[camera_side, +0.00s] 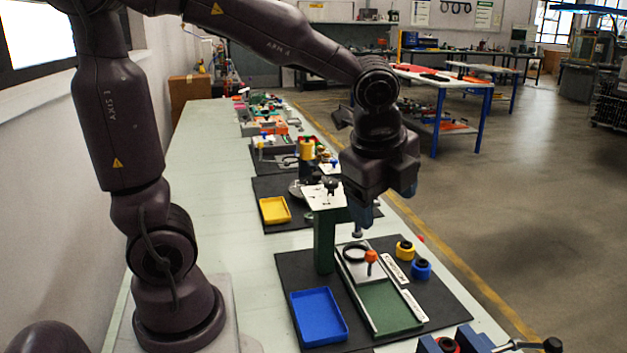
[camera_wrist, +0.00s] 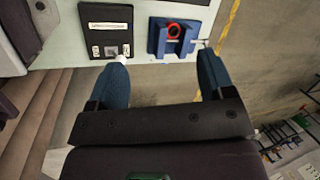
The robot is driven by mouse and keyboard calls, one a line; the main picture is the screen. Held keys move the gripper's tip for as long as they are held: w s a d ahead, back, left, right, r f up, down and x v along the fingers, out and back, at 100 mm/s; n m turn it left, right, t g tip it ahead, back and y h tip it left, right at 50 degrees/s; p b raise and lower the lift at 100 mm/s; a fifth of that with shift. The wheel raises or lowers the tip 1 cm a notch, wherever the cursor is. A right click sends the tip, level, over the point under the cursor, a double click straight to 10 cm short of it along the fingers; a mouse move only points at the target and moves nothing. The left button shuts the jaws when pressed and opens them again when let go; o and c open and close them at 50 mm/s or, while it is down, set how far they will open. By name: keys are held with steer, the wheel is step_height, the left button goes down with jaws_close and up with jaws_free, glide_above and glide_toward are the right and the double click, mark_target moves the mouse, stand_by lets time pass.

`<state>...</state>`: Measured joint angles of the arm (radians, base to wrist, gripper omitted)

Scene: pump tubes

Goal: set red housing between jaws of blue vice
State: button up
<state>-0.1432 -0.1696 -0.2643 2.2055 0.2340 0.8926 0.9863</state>
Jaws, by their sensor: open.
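The blue vice (camera_wrist: 160,46) lies at the table edge in the wrist view, with its bar and handle pointing right. The red housing (camera_wrist: 174,30) shows as a red ring with a dark centre among the vice's blue parts. It appears to lie between the jaws; I cannot tell how deep it sits. In the side view the vice (camera_side: 474,340) and the housing (camera_side: 447,345) are cut off by the bottom edge. My gripper (camera_wrist: 164,56) is open and empty, its blue fingers wide apart. In the side view my gripper (camera_side: 365,218) hangs above the pump board, well away from the vice.
A dark mat holds a blue tray (camera_side: 318,317), a green-floored board (camera_side: 389,308), a green post (camera_side: 324,243), an orange-topped peg (camera_side: 371,257), and yellow (camera_side: 404,251) and blue (camera_side: 421,269) round parts. A yellow tray (camera_side: 274,210) lies farther back. The table's left side is clear.

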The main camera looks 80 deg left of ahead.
steer(key=s+r+n+t+h, duration=0.2)
steer(key=s+r+n, duration=0.1)
steer(key=s+n, duration=0.7)
steer(key=shift+a+r+n+t, duration=0.25)
steer(key=shift+n+t, duration=0.15)
steer(key=shift+n, duration=1.7)
